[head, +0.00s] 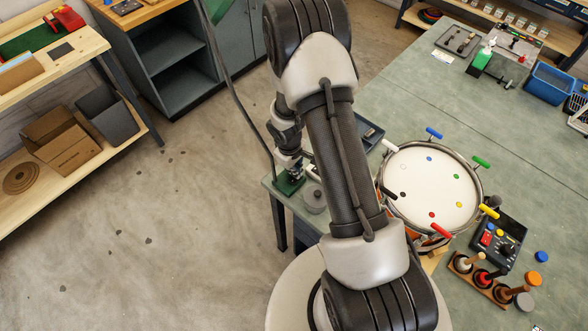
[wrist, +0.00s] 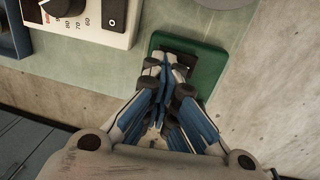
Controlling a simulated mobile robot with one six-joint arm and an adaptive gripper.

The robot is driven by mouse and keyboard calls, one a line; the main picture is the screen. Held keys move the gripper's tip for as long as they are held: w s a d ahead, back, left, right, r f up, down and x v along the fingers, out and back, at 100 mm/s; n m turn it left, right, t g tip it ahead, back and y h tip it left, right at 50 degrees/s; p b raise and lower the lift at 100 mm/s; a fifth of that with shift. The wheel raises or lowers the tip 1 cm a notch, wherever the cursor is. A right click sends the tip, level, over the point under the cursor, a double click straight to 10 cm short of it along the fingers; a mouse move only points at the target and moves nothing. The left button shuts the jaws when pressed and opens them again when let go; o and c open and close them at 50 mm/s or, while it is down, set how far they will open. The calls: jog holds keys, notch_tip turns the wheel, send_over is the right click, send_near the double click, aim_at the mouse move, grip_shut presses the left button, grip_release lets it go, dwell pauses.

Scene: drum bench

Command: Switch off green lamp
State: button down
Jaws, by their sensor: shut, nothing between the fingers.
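A green box (wrist: 212,66) with a dark recessed part (wrist: 178,46) in its top lies under my gripper (wrist: 168,64) in the wrist view. In the head view the green box (head: 289,184) sits at the near left corner of the bench. My gripper (head: 290,168) points down over it, with its fingers together and nothing between them. The fingertips overlap the dark part in the wrist view and hide some of it; I cannot tell whether they touch it.
A white device (wrist: 85,22) with a black dial and switch stands left of the green box. A round grey object (head: 314,199) is close by. A drum (head: 430,188) with coloured pegs and a black control box (head: 497,240) are farther right on the bench (head: 400,105). The bench edge is near.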

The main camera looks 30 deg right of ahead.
jog(key=shift+s+a, duration=0.1)
jog(key=shift+a, duration=0.1)
jog(key=shift+s+a+r+b, duration=0.1)
jog(key=shift+s+a+b, duration=0.15)
jog(key=shift+a+b, duration=0.25)
notch_tip(320, 180, up, 14)
jog(key=d+p, duration=0.1)
jog(key=p, duration=0.4)
jog(key=shift+w+d+p, duration=0.25)
jog(key=shift+w+p, duration=0.1)
